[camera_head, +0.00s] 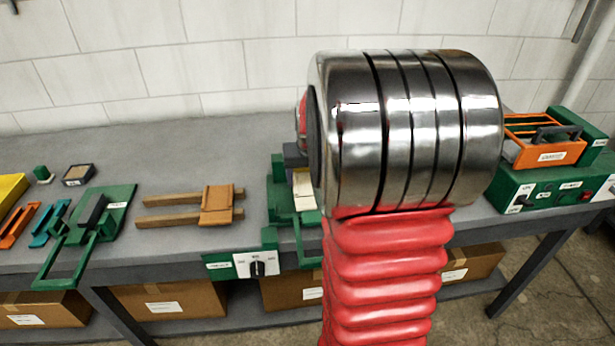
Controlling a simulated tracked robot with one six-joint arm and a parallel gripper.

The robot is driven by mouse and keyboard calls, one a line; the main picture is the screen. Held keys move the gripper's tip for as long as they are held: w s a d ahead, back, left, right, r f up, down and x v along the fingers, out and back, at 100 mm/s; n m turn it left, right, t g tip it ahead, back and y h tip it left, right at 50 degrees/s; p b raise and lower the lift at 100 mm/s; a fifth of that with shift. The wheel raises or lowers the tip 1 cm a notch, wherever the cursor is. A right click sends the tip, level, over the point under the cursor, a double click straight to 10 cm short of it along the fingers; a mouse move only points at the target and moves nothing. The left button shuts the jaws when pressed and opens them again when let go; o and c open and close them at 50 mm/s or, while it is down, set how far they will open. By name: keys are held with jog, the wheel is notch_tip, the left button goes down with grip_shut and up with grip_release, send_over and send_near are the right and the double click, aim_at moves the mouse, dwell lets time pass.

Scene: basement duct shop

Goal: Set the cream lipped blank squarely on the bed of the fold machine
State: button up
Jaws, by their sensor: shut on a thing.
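The cream lipped blank (304,190) shows as a small pale piece just left of my chrome arm link, which hides its right part. The green fold machine (280,204) stands behind my arm, with a dial on its front panel (241,264). The blank is over the machine; whether it touches the bed or sits square cannot be seen. Only a dark grey part of my gripper (294,156) shows, directly above the blank. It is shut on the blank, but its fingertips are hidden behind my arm.
A wooden two-pronged piece (215,205) lies left of the machine. Further left is a green hand tool (95,217), with orange (19,226) and blue (48,222) pieces. An orange rack (545,145) sits on a green unit (545,190) at right. Bare bench (170,150) lies behind.

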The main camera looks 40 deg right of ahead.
jog(key=o, duration=1.1)
jog(key=shift+r, duration=0.1)
jog(key=v, duration=1.2)
